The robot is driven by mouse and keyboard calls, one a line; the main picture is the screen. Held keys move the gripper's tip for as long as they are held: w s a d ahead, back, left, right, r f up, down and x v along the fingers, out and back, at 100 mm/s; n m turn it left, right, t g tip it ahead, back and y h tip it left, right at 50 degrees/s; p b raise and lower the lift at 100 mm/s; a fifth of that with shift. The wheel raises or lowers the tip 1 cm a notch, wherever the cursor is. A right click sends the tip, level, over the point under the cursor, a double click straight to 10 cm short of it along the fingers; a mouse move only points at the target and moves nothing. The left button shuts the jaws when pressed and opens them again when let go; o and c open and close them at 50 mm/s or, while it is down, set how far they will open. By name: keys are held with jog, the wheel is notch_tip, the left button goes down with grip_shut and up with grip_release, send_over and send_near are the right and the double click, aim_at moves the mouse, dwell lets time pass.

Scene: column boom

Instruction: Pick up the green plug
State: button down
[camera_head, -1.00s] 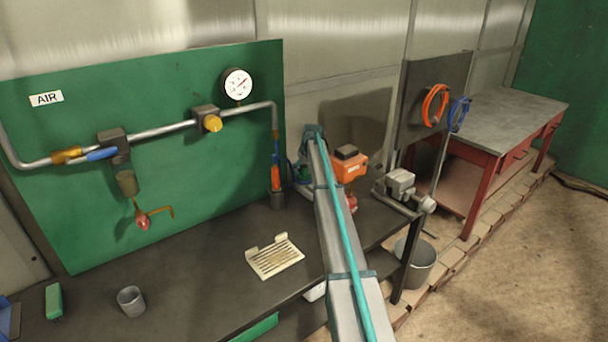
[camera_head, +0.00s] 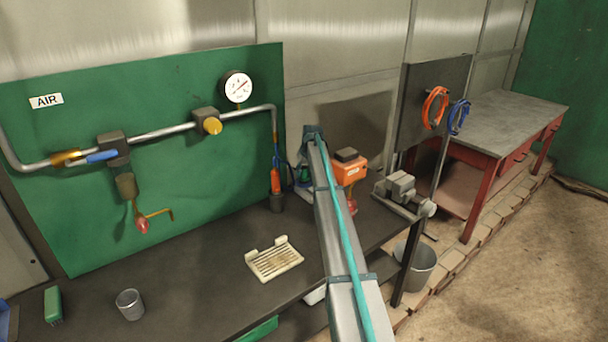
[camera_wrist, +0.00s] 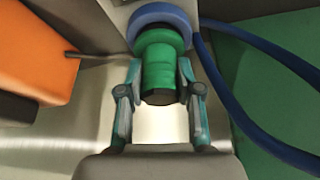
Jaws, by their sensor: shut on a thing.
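The green plug (camera_wrist: 160,60) sits upright between my gripper's fingers in the wrist view. It has a ribbed green body and a dark end toward the camera. My gripper (camera_wrist: 160,82) is shut on it, with one teal finger on each side. A blue ring (camera_wrist: 163,18) surrounds the plug's far end; I cannot tell whether the plug is still seated in it. In the head view, my gripper is mostly hidden behind my arm near the back of the dark bench.
An orange box-like device (camera_head: 350,168) stands right of my arm; an orange body (camera_wrist: 35,58) is close at left in the wrist view. A blue cable (camera_wrist: 265,95) loops at right. A white slotted tray (camera_head: 274,260), metal cup (camera_head: 130,304) and green brush (camera_head: 53,303) lie on the bench.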

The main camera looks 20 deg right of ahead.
jog(key=shift+r, duration=0.4)
jog(key=s+a+r+b, duration=0.3)
jog(key=s+r, duration=1)
jog(key=r, duration=0.3)
jog(key=shift+s+r, duration=0.3)
jog(key=shift+f, duration=0.1)
